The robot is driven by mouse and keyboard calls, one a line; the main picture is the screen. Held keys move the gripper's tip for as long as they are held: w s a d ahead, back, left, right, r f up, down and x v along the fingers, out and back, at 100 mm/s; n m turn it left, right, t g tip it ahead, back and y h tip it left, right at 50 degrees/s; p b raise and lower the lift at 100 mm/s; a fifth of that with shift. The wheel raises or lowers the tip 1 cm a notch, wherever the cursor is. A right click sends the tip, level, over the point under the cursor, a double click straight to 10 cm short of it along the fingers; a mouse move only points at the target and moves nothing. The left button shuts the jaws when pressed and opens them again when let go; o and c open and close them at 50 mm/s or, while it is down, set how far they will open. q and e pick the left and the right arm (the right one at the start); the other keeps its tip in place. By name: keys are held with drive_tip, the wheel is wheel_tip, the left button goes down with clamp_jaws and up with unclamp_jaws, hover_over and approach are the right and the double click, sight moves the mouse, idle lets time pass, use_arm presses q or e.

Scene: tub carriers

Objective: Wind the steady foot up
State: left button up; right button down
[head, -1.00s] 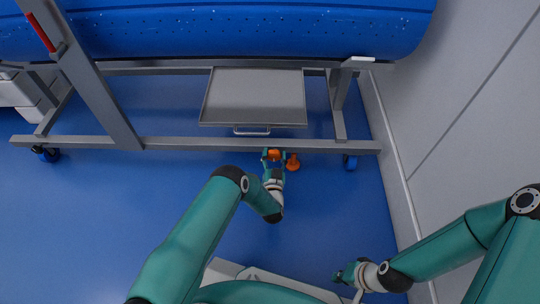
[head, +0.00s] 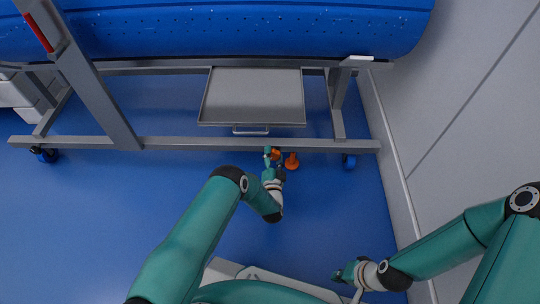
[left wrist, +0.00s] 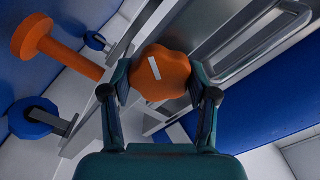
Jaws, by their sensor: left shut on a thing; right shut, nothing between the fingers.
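An orange lobed knob (left wrist: 152,78) with a white mark on its face sits between the two fingers of my left gripper (left wrist: 160,92) in the left wrist view. The gripper is shut on it. In the head view the left gripper (head: 271,156) is at the carrier's front lower rail, with the knob (head: 276,153) partly hidden by it. The orange steady foot (head: 291,162) stands just right of it. In the left wrist view the foot's disc and stem (left wrist: 34,38) show at upper left. Whether the foot touches the floor is unclear. My right gripper (head: 339,276) is shut and empty, far from the carrier.
The carrier's grey frame (head: 200,143) bears a blue tub (head: 240,32). A grey tray with a handle (head: 252,98) hangs above the knob. A blue castor (head: 349,161) is right of the foot, near the wall (head: 450,110). Blue floor is open at left.

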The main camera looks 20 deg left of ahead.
use_arm(q)
drive_tip(key=shift+s+a+f, duration=0.2)
drive_tip(key=shift+s+f, duration=0.05)
drive_tip(key=shift+f, duration=0.2)
drive_tip(key=o, duration=1.1)
drive_tip(key=shift+o, duration=0.3)
drive_tip(key=shift+w+d+r, duration=0.1)
drive_tip(key=shift+w+r, duration=0.05)
drive_tip(key=shift+r, duration=0.05)
drive_tip(key=v, duration=1.2)
